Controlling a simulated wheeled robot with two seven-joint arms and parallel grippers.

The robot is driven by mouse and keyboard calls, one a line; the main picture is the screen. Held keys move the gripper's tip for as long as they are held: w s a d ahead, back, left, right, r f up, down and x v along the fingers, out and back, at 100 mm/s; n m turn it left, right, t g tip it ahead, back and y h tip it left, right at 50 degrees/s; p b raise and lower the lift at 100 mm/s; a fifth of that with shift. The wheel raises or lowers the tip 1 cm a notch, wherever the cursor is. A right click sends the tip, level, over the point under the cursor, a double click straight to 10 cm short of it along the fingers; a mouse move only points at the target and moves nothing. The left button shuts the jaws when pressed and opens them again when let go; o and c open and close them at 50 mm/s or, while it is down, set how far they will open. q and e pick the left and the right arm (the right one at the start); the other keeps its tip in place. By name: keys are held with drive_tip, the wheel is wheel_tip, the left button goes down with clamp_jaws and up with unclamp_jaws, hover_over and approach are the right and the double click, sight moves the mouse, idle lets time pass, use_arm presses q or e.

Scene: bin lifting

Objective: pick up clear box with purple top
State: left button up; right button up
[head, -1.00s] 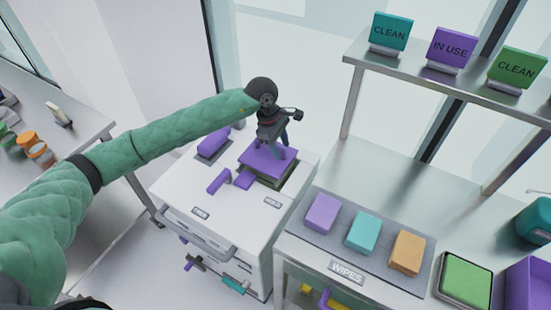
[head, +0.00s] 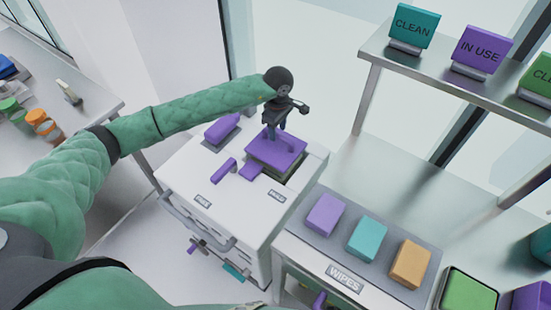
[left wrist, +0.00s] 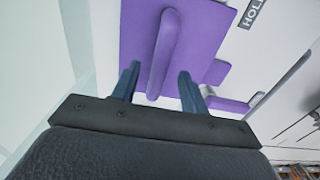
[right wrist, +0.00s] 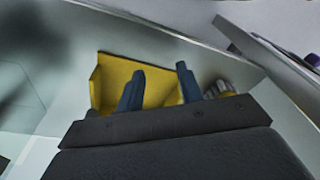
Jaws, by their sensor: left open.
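The box with the purple top (head: 287,155) sits on the white cabinet in the head view. Only a strip of its clear side shows under the lid. In the left wrist view the purple lid (left wrist: 226,28) carries a raised purple bar handle (left wrist: 165,50). My left gripper (head: 272,133) is over this lid. Its two fingers (left wrist: 158,75) stand apart, one on each side of the handle; I cannot tell whether they touch it. My right gripper (right wrist: 155,80) shows only in the right wrist view, fingers apart, with a yellow bin-like thing (right wrist: 110,75) beyond them.
The white cabinet (head: 185,175) also bears another purple-topped item (head: 222,128) and a purple bar handle (head: 224,171). To the right is a bench with purple, teal and orange wipes packs (head: 326,215). A shelf with signs (head: 484,50) stands behind it.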

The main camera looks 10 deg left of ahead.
use_arm(q)
drive_tip(key=shift+w+f, duration=0.1)
drive_tip(key=shift+f, duration=0.6)
drive_tip(key=shift+f+b, duration=0.25)
drive_tip(key=shift+b, duration=0.4)
drive_tip(key=shift+c, duration=0.2)
clamp_jaws()
drive_tip(key=shift+r, duration=0.1)
idle(1.4)
